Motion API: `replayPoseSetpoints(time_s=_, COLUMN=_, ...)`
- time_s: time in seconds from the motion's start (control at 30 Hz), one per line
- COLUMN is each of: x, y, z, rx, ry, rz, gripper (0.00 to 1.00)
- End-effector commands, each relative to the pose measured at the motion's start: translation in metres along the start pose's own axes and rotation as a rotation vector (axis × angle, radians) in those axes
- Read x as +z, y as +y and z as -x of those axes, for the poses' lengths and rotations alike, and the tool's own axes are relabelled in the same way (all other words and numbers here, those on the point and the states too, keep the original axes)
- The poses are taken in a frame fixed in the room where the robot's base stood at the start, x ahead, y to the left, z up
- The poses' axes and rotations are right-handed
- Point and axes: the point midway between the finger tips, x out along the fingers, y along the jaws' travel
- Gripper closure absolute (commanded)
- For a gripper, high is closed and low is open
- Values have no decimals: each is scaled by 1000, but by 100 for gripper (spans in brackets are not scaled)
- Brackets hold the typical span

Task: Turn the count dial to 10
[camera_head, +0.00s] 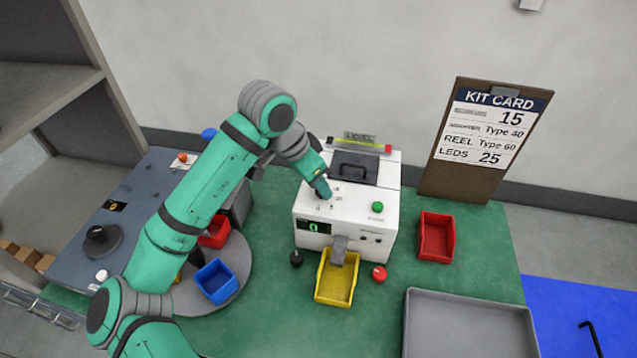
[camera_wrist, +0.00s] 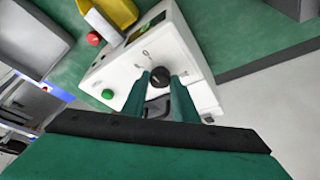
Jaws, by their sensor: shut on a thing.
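The white machine (camera_head: 345,215) stands on the green table with a small display (camera_head: 313,226) showing a green 0 on its front. Its black count dial (camera_wrist: 159,77) is on the top face and shows in the wrist view between my two green fingertips. My gripper (camera_wrist: 161,82) is shut on the dial from above. In the head view my gripper (camera_head: 322,189) covers most of the dial, and the scale marks around it are too small to read. A green button (camera_head: 377,206) is to the right of it; it also shows in the wrist view (camera_wrist: 107,94).
A yellow tray (camera_head: 336,278) sits below the machine's chute, with a red knob (camera_head: 379,272) and a black knob (camera_head: 296,259) beside it. A red bin (camera_head: 437,236) and a grey tray (camera_head: 470,325) lie right. The kit card (camera_head: 486,140) leans behind, reading 15, Type 40, Type 60, LEDs 25.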

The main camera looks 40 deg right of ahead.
Motion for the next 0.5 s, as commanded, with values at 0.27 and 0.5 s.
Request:
replayPoseSetpoints(time_s=0.27, x=-1, y=3, z=0, rx=-63, ry=2, rz=152, gripper=96)
replayPoseSetpoints(time_s=0.5, x=-2, y=5, z=0, rx=-148, ry=2, rz=358, gripper=96)
